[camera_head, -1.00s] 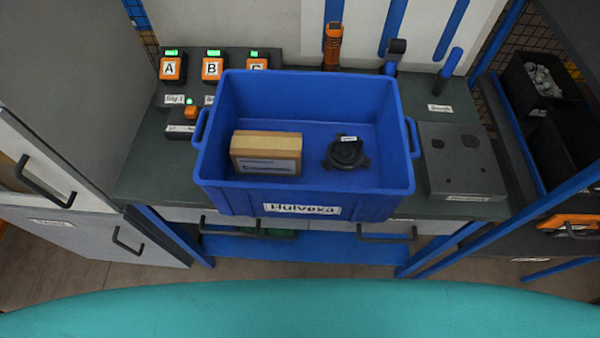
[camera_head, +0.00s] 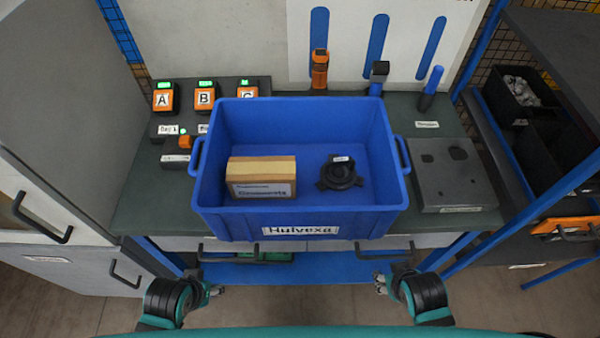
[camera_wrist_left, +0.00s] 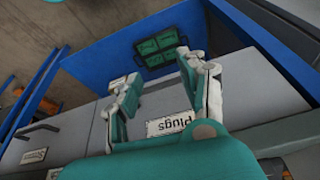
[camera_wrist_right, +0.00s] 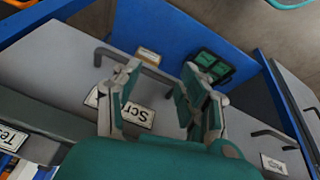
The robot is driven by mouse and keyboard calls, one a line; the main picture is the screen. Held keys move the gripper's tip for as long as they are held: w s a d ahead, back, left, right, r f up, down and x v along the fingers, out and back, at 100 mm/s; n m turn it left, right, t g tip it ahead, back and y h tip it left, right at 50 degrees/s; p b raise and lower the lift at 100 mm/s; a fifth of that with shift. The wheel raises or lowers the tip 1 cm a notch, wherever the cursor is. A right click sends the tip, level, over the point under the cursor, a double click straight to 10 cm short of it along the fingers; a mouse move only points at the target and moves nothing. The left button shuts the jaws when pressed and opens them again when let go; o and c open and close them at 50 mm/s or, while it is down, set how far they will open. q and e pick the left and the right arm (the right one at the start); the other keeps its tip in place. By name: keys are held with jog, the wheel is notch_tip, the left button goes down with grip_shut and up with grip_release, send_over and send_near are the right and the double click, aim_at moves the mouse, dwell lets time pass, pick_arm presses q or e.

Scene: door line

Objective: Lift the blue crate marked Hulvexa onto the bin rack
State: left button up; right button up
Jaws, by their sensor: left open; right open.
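The blue crate (camera_head: 300,220) labelled Hulvexa sits upright on the dark green workbench (camera_head: 145,205). It holds a cardboard box (camera_head: 262,178) and a black round part (camera_head: 340,173). The crate has a handle at each side. My left gripper (camera_head: 216,290) is open and empty, below and in front of the crate's left side. My right gripper (camera_head: 380,286) is open and empty, below and in front of its right side. In the left wrist view the open fingers (camera_wrist_left: 160,90) face a drawer marked Plugs; in the right wrist view the fingers (camera_wrist_right: 160,85) face another drawer. The crate shows in neither wrist view.
Switch boxes A, B and C (camera_head: 204,97) stand at the back left of the bench. A grey plate (camera_head: 455,175) lies right of the crate. A rack with black bins (camera_head: 520,100) is at the right. A grey cabinet (camera_head: 60,100) stands at the left.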

aim_at(195, 149)
jog(key=w+d+r+n+t+h, duration=0.2)
jog(key=w+d+r+t, duration=0.3)
jog(key=r, duration=0.4)
jog(key=w+d+r+n+t+h, duration=0.1)
jog(key=w+d+r+t+h, duration=0.1)
jog(key=w+d+r+t, duration=0.5)
pick_arm(q)
jog(key=w+a+r+n+t+h, duration=0.1)
jog(key=w+a+r+n+t, duration=0.1)
jog(key=r, duration=0.6)
jog(key=w+a+r+n+t+h, duration=0.2)
jog(key=w+r+n+t, duration=0.1)
jog(key=r, duration=0.5)
jog(key=w+a+r+n+t+h, duration=0.1)
jog(key=w+a+r+n+t, duration=0.1)
jog(key=r+t, duration=0.4)
notch_tip(195, 149, up, 2)
jog(key=shift+w+a+r+n+h, duration=0.1)
jog(key=shift+w+a+n+h, duration=0.25)
jog(key=shift+w+n, duration=0.55)
pick_arm(e)
jog(key=s+a+r+n+t+y, duration=0.1)
jog(key=s+a+r+n+y, duration=0.2)
jog(key=n+y, duration=0.6)
jog(key=s+a+n, duration=0.2)
jog(key=a+n, duration=0.1)
jog(key=n, duration=0.1)
jog(key=shift+s+r+n+t, duration=0.25)
jog(key=shift+s+n+t, duration=0.05)
jog(key=shift+n, duration=0.1)
